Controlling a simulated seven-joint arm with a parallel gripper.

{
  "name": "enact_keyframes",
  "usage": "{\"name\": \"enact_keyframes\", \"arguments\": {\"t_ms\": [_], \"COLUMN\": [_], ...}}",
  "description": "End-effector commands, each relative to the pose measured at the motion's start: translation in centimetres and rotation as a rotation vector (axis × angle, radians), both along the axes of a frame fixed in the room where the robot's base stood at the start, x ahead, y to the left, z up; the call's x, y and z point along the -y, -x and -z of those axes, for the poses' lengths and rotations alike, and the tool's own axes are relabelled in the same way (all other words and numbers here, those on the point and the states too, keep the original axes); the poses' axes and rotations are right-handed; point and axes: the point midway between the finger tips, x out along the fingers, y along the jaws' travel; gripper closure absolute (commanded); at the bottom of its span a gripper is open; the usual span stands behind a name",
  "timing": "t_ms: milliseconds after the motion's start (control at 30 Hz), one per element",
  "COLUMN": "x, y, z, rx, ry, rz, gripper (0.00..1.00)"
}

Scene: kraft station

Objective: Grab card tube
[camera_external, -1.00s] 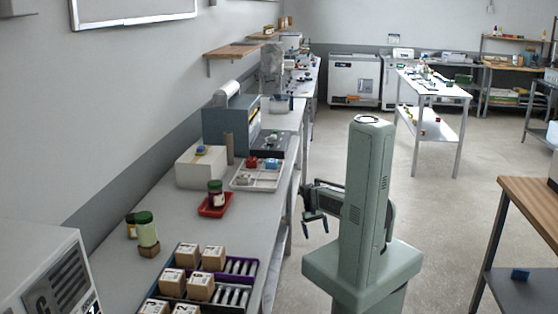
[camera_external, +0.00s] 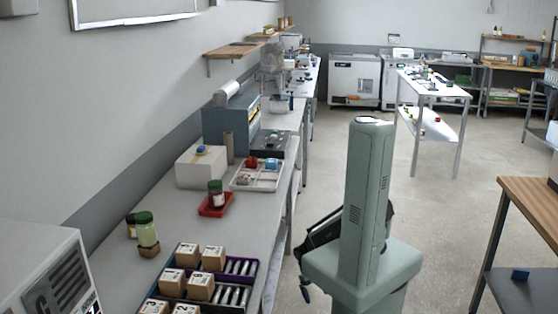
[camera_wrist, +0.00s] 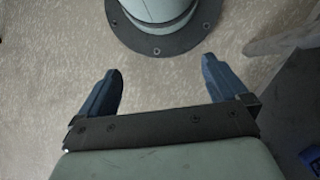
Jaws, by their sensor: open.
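An upright brown tube (camera_external: 230,148), which looks like the card tube, stands on the long grey bench between the white box and the blue-grey cabinet. Its lower part is partly hidden by the box. My gripper (camera_external: 305,291) hangs low beside my base, to the right of the bench edge and well away from the tube. In the wrist view my gripper (camera_wrist: 161,68) has its two blue fingers spread apart with nothing between them. The wrist camera looks down at the floor and a round base, and no tube shows there.
The bench holds a white box (camera_external: 201,168), a blue-grey cabinet (camera_external: 228,127), a white tray (camera_external: 257,182), a red tray (camera_external: 216,207) with a jar, a green-lidded jar (camera_external: 147,232) and a purple-edged crate (camera_external: 246,281) of cartons. A wooden-topped table (camera_external: 532,203) stands right.

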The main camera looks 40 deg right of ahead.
Motion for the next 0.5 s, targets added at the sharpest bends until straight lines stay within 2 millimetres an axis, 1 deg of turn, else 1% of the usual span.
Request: {"name": "enact_keyframes", "arguments": {"t_ms": [33,100,200,333,467,500], "x": [-0.5,-1.0,-1.5,-1.8,-1.9,-1.9], "y": [1.3,2.7,4.1,5.2,5.5,5.5], "z": [0.4,1.0,1.6,2.0,2.2,2.2], "rx": [-0.010,-0.020,-0.028,-0.036,-0.037,-0.037], "ry": [-0.005,-0.010,-0.016,-0.020,-0.022,-0.022], "rz": [-0.014,-0.027,-0.043,-0.054,-0.058,-0.058], "gripper": [0.00,0.00,0.00,0.00,0.00,0.02]}}
